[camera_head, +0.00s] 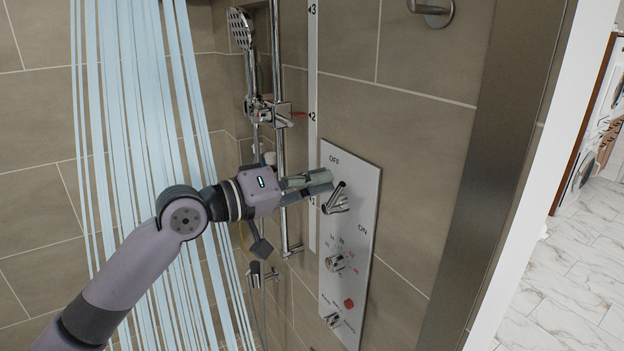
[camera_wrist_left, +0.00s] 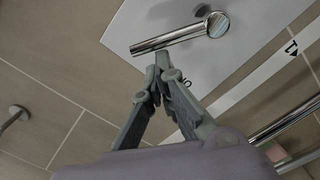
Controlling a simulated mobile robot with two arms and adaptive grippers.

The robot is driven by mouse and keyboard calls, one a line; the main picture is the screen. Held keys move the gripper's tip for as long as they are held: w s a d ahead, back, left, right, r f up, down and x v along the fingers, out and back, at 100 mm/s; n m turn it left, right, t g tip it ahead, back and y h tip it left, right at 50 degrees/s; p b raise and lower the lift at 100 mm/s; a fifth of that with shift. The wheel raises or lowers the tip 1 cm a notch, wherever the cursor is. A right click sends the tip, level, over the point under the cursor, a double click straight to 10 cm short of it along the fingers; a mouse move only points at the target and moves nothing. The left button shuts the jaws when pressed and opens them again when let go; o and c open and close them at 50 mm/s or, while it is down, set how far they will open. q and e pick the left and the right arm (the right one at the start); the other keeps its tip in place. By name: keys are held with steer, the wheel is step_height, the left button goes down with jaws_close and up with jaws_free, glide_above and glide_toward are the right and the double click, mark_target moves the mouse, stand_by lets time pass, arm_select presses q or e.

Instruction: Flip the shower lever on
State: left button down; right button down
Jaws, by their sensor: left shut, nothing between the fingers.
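The shower lever (camera_head: 335,199) is a chrome handle on a pale wall panel (camera_head: 362,188), between the printed words OFF above and ON lower right. In the left wrist view the lever (camera_wrist_left: 180,38) is a chrome bar with a round end, lying across the panel (camera_wrist_left: 255,40). My left gripper (camera_head: 328,181) is shut and empty, coming in from the left with its fingertips at the lever. In the left wrist view the closed fingertips (camera_wrist_left: 165,65) are just below the bar; I cannot tell whether they touch it. My right gripper is not in view.
Below the lever are a chrome knob (camera_head: 338,262) and a lower control (camera_head: 333,320). A hand shower (camera_head: 241,30) hangs on a rail (camera_head: 277,60) left of the panel. Pale blue streaks (camera_head: 125,110), like falling water, run down at left. A metal-edged opening is at right.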

mark_target(341, 193)
arm_select(q)
steer(key=s+m, duration=0.1)
steer(key=d+f+m, duration=0.1)
steer(key=m, duration=0.1)
steer(key=s+d+m+b, duration=0.1)
steer(key=m, duration=0.1)
steer(key=shift+s+f, duration=0.2)
steer(key=shift+s, duration=0.15)
steer(key=m, duration=0.1)
steer(key=s+f+m, duration=0.1)
steer(key=shift+d+m+b, duration=0.3)
steer(key=shift+m, duration=0.1)
steer(key=shift+s+d+f+m+y+b, duration=0.2)
steer(key=shift+f+m, duration=0.15)
steer(key=shift+m, duration=0.3)
steer(key=shift+s+d+f+m+y+b, duration=0.15)
steer(key=shift+f+m, duration=0.15)
steer(key=shift+m, duration=0.35)
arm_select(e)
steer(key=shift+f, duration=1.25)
